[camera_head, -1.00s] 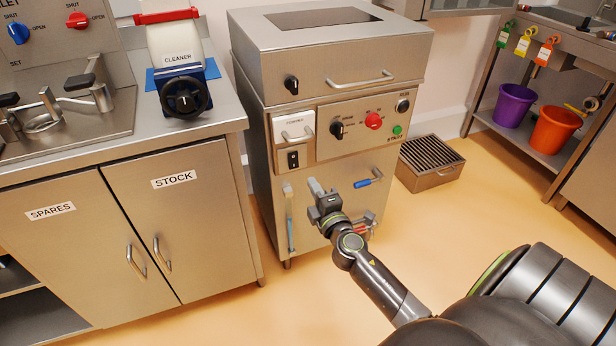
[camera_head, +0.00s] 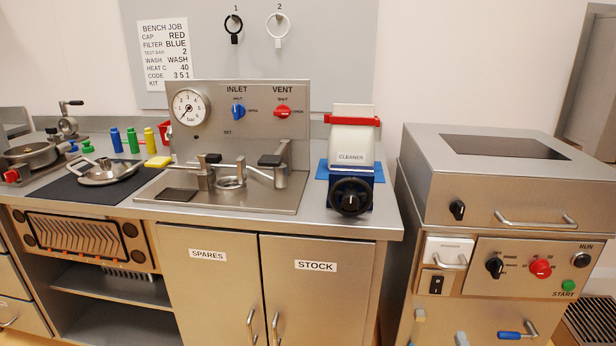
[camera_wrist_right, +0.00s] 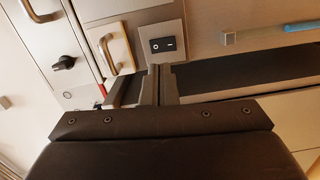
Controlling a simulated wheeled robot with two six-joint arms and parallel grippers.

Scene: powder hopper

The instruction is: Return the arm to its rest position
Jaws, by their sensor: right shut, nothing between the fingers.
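I cannot tell the exact gap to the machine. The rest of the right arm is out of the head view. My left gripper is in neither view.
A gap separates counter and machine.

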